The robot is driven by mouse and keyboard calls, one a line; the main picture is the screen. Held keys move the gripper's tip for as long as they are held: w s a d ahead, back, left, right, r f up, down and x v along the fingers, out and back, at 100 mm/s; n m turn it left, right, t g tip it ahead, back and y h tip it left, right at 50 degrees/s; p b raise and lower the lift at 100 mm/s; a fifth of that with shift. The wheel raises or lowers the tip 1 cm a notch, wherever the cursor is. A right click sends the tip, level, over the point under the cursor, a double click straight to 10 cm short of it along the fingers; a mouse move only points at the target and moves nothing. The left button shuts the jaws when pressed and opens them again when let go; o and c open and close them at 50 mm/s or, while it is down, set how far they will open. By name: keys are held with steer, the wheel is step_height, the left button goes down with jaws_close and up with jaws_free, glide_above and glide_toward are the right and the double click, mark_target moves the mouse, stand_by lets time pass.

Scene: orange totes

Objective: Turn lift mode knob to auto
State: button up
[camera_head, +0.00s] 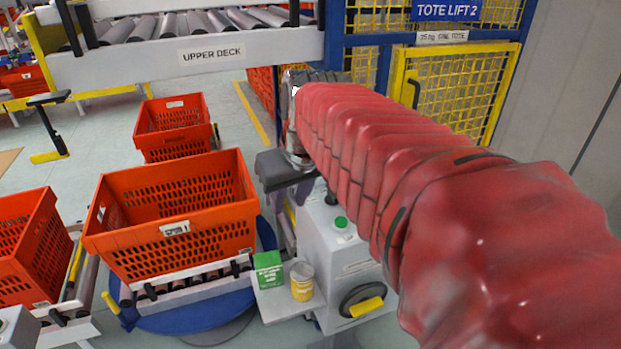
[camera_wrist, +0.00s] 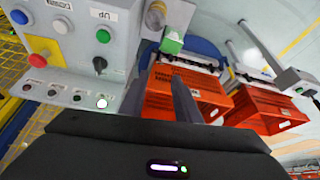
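In the wrist view a black knob (camera_wrist: 99,65) sits on a light grey control panel (camera_wrist: 70,48), between a green button (camera_wrist: 103,36) and small indicator lights. I cannot read its label or tell its setting. The head view shows the control box (camera_head: 345,245) below my arm, with a black knob (camera_head: 331,196) partly beside my sleeve. My gripper (camera_head: 287,175) is above and left of the box, apart from the knob. In the wrist view my gripper (camera_wrist: 160,92) shows two dark fingers, apart, with nothing between them.
A yellow-handled rotary switch (camera_head: 364,306) is on the box's front. An orange tote (camera_head: 175,215) sits on rollers to the left. A yellow mesh gate (camera_head: 455,85) stands behind.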

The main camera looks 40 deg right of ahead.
steer(key=w+d+r+m, duration=0.1)
steer(key=w+d+r, duration=0.1)
steer(key=d, duration=1.4)
steer(key=shift+d+g, duration=0.3)
steer(key=x, duration=1.3)
steer(key=shift+w+d+f, duration=0.2)
steer(key=shift+f, duration=0.05)
steer(key=shift+c, duration=0.3)
jaws_close()
steer(key=shift+d, duration=0.15)
